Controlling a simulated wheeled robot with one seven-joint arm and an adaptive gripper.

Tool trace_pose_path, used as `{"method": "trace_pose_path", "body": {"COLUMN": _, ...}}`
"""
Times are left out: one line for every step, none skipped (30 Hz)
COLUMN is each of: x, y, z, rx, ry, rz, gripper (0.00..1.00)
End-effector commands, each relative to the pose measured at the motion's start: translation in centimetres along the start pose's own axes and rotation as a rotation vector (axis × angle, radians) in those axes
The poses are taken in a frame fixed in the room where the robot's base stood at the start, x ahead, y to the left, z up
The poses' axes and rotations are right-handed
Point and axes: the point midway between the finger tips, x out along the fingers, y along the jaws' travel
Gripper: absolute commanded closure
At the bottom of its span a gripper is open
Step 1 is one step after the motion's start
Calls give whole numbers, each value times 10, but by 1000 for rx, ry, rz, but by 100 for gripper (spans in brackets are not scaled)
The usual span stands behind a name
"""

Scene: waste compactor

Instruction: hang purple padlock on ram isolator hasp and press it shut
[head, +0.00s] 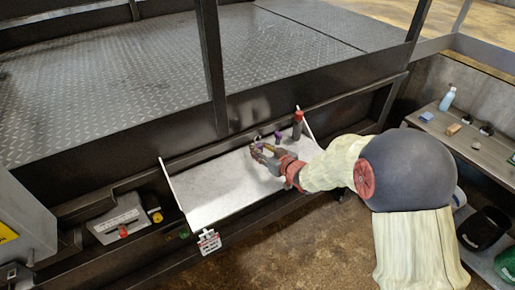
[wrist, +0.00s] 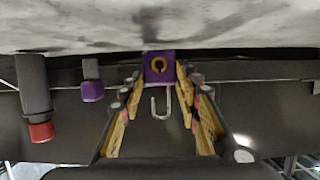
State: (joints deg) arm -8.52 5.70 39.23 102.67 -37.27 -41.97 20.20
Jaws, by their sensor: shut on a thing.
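My gripper (head: 268,152) is shut on a purple padlock (wrist: 159,68), with a yellow-padded finger on either side of it in the wrist view. The padlock's body has a dark keyhole ring, and its grey shackle (wrist: 162,104) looks open, like a hook with one free leg. In the head view the held padlock (head: 260,146) is small and partly hidden by my fingers. It is over the pale tray. I cannot make out the ram isolator hasp.
A dark bottle with a red cap (head: 298,123) stands at the tray's back right. The pale tray (head: 205,205) is otherwise mostly bare. A grey box with a red knob (head: 120,222) and a tag (head: 209,242) are to the left. A dark post (head: 210,70) rises behind.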

Motion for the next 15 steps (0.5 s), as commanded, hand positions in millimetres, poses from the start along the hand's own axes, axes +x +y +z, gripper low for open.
{"method": "trace_pose_path", "body": {"x": -1, "y": 0, "z": -4, "rx": 0, "ry": 1, "rz": 0, "gripper": 87}}
{"method": "trace_pose_path", "body": {"x": -2, "y": 0, "z": -6, "rx": -1, "ry": 1, "rz": 0, "gripper": 87}}
{"method": "trace_pose_path", "body": {"x": -2, "y": 0, "z": -7, "rx": -1, "ry": 1, "rz": 0, "gripper": 87}}
{"method": "trace_pose_path", "body": {"x": -3, "y": 0, "z": -9, "rx": -1, "ry": 1, "rz": 0, "gripper": 87}}
{"method": "trace_pose_path", "body": {"x": -3, "y": 0, "z": -10, "rx": -1, "ry": 1, "rz": 0, "gripper": 87}}
{"method": "trace_pose_path", "body": {"x": -4, "y": 0, "z": -12, "rx": -1, "ry": 1, "rz": 0, "gripper": 87}}
{"method": "trace_pose_path", "body": {"x": -4, "y": 0, "z": -13, "rx": -1, "ry": 1, "rz": 0, "gripper": 87}}
{"method": "trace_pose_path", "body": {"x": -5, "y": 0, "z": -14, "rx": -1, "ry": 1, "rz": 0, "gripper": 87}}
{"method": "trace_pose_path", "body": {"x": -6, "y": 0, "z": -16, "rx": -1, "ry": 1, "rz": 0, "gripper": 87}}
{"method": "trace_pose_path", "body": {"x": -6, "y": 0, "z": -17, "rx": -1, "ry": 1, "rz": 0, "gripper": 87}}
{"method": "trace_pose_path", "body": {"x": -6, "y": 0, "z": -18, "rx": -1, "ry": 1, "rz": 0, "gripper": 87}}
{"method": "trace_pose_path", "body": {"x": -7, "y": 0, "z": -20, "rx": -1, "ry": 1, "rz": 0, "gripper": 87}}
{"method": "trace_pose_path", "body": {"x": -8, "y": 0, "z": -21, "rx": -1, "ry": 1, "rz": 0, "gripper": 87}}
{"method": "trace_pose_path", "body": {"x": -8, "y": 0, "z": -23, "rx": -1, "ry": 1, "rz": 0, "gripper": 87}}
{"method": "trace_pose_path", "body": {"x": -9, "y": 0, "z": -24, "rx": -1, "ry": 1, "rz": 0, "gripper": 87}}
